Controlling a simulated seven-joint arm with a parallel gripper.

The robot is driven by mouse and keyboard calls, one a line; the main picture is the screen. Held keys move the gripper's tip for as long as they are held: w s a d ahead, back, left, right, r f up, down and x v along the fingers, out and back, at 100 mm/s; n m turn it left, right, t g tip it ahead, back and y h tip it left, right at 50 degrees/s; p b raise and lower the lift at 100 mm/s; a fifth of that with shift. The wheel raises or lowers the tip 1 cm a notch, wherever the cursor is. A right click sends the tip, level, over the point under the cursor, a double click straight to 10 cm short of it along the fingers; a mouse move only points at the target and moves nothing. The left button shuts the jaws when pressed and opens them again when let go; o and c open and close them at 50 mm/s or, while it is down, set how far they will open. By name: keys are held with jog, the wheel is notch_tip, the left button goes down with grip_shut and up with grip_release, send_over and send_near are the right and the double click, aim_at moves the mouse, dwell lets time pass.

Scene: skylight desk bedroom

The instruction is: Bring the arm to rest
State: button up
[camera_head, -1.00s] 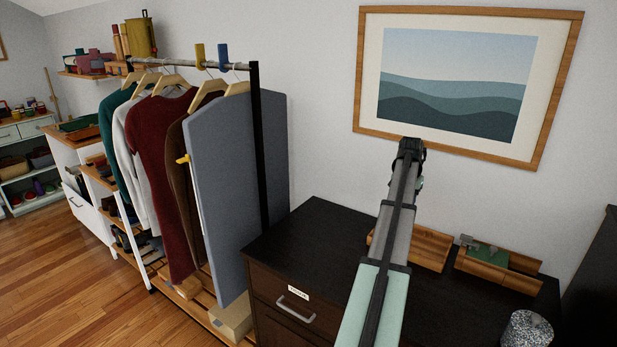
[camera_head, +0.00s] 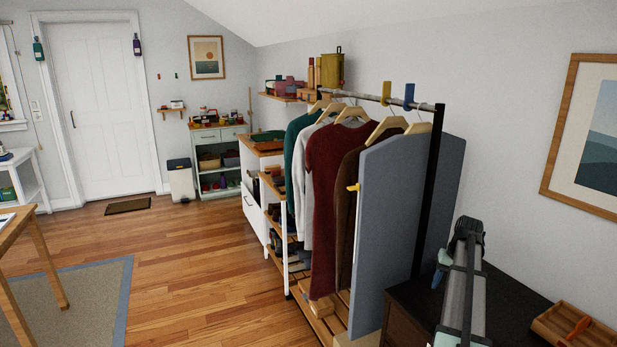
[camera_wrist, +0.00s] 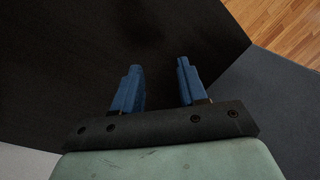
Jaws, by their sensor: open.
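My gripper (camera_wrist: 160,88) shows in the wrist view with its two blue fingers apart and nothing between them. It is above the black top of a dark cabinet (camera_wrist: 60,60). In the head view my arm rises at the lower right, in front of the cabinet top (camera_head: 520,300). A bit of blue finger shows at the left of the arm's end (camera_head: 440,268). Most of the gripper is hidden there behind the arm.
A garment rack with hanging clothes (camera_head: 330,165) and a grey board (camera_head: 390,230) stands just left of the cabinet. A wooden tray (camera_head: 575,328) lies on the cabinet at right. A framed picture (camera_head: 585,140) hangs above. The wooden floor (camera_head: 200,265) is open at left.

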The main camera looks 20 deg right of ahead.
jog(key=w+a+f+n+y, duration=0.1)
jog(key=w+a+f+n, duration=0.2)
jog(key=a, duration=0.6)
jog(key=w+a+f+n+y, duration=0.15)
jog(key=w+a+f, duration=0.35)
jog(key=a, duration=0.5)
jog(key=a+f+g, duration=0.2)
jog(key=a+f, duration=0.5)
jog(key=f, duration=0.1)
jog(key=s+a+f+n+g+h, duration=0.1)
jog(key=s+a+f, duration=0.4)
jog(key=a+f, duration=0.3)
jog(key=s+a+f+n+g, duration=0.1)
jog(key=s+a+f, duration=0.3)
jog(key=a+f, duration=0.4)
jog(key=s+a+f+g+h, duration=0.1)
jog(key=s+a+f, duration=0.3)
jog(key=s, duration=0.5)
jog(key=s+a+f+n+g+h, duration=0.1)
jog(key=s+a+f, duration=0.4)
jog(key=s, duration=0.4)
jog(key=s+a+f+n+g+h, duration=0.1)
jog(key=s+a+f, duration=0.3)
jog(key=s, duration=0.5)
jog(key=shift+s+a+f+g, duration=0.3)
jog(key=shift+a+g, duration=0.1)
jog(key=shift+a, duration=0.2)
